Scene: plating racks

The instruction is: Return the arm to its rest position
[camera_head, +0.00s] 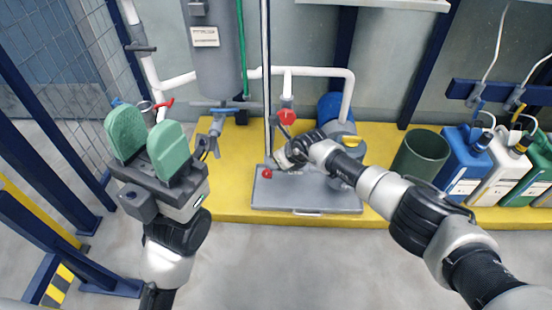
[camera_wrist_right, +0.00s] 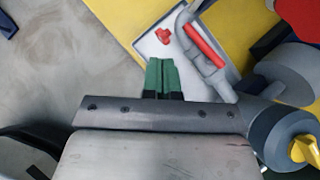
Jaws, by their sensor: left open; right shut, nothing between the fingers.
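My left gripper (camera_head: 147,138) is raised at the left of the head view, its two green finger pads apart and nothing between them. My right arm (camera_head: 383,190) reaches from the lower right to above the grey tray (camera_head: 325,202). Its gripper is small and partly hidden by the arm's end in the head view. In the right wrist view my right gripper (camera_wrist_right: 161,62) shows its green fingers pressed together, empty, over the tray edge. A small red piece (camera_wrist_right: 163,36) lies in the tray beyond the fingertips.
A yellow platform (camera_head: 235,206) carries the tray, pump parts and a dark green bucket (camera_head: 420,155). Blue, white and green canisters stand at the right. A vertical pipe (camera_head: 266,80) rises beside my right gripper. Mesh fencing is at the left. The floor in front is clear.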

